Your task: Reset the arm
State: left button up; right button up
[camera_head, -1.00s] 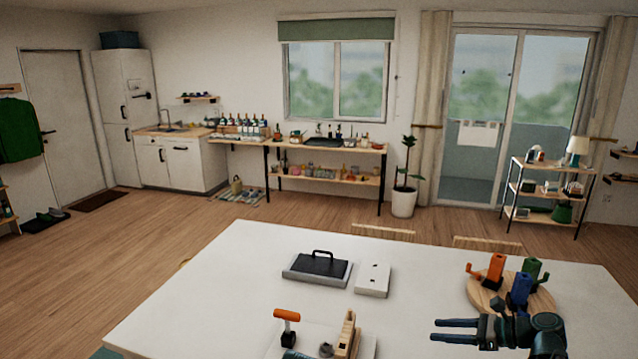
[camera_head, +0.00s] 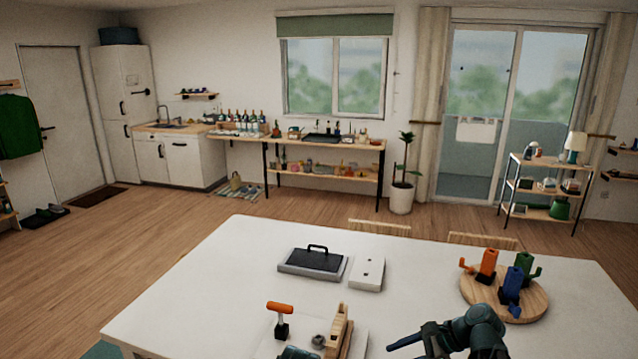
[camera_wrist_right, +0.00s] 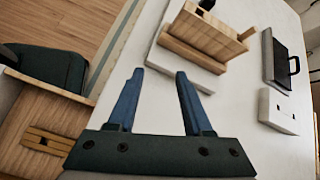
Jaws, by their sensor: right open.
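My right arm comes in at the bottom right of the head view, with the right gripper (camera_head: 408,338) over the front part of the white table (camera_head: 215,270), pointing left. In the right wrist view the gripper (camera_wrist_right: 158,76) shows two blue-grey fingers set apart with nothing between them. Beyond the fingertips, a wooden block (camera_wrist_right: 205,38) stands on a pale board; the same block shows in the head view (camera_head: 337,330). I do not see my left gripper.
A round wooden board (camera_head: 530,308) with orange, blue and green pieces lies right of my right gripper. A dark-topped tray (camera_head: 285,270) and white box (camera_head: 368,272) lie farther back. An orange-handled tool (camera_head: 280,312) stands at the front. The table's left part is bare.

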jog(key=s+a+f+n+g+h, duration=0.1)
jog(key=s+a+f+n+h, duration=0.2)
jog(key=n, duration=0.7)
jog(key=s+a+f+n+g+h, duration=0.2)
jog(key=s+a+f+n+h, duration=0.2)
jog(key=s+a+n+h, duration=0.3)
jog(key=s+a+n, duration=0.3)
jog(key=s, duration=0.1)
jog(key=shift+s+f+n+h, duration=0.15)
jog(key=shift+s+n+h, duration=0.05)
jog(key=shift+n+h, duration=0.2)
jog(key=shift+d, duration=0.15)
